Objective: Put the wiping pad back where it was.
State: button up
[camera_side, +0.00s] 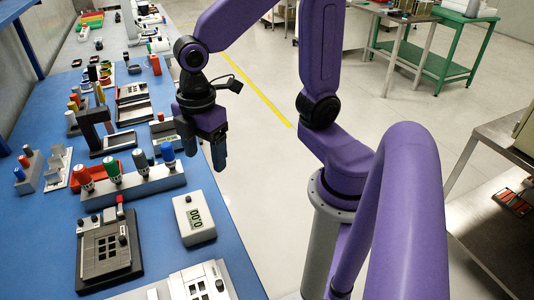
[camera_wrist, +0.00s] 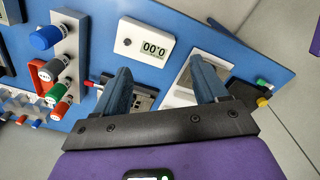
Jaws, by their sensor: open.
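I cannot pick out the wiping pad for certain in either view. My gripper (camera_side: 205,158) points down near the right edge of the blue bench (camera_side: 160,232) in the side view, above the surface. In the wrist view my gripper (camera_wrist: 160,65) has its two blue fingers spread wide apart, with nothing held between them. Beyond the fingertips lies a white box with a digital display (camera_wrist: 143,42), which also shows in the side view (camera_side: 195,218).
A grey rack (camera_side: 133,187) holds several tools with coloured caps. A black fixture (camera_side: 108,250) and a white device (camera_side: 190,287) sit nearer the camera. Small holders and trays crowd the bench's far part. Blue surface is bare around the display box.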

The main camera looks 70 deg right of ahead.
jog(key=s+d+f+m, duration=0.1)
jog(key=s+d, duration=0.3)
jog(key=s, duration=0.7)
jog(key=shift+s+d+m, duration=0.25)
jog(key=shift+s+m, duration=0.1)
jog(key=shift+m, duration=0.55)
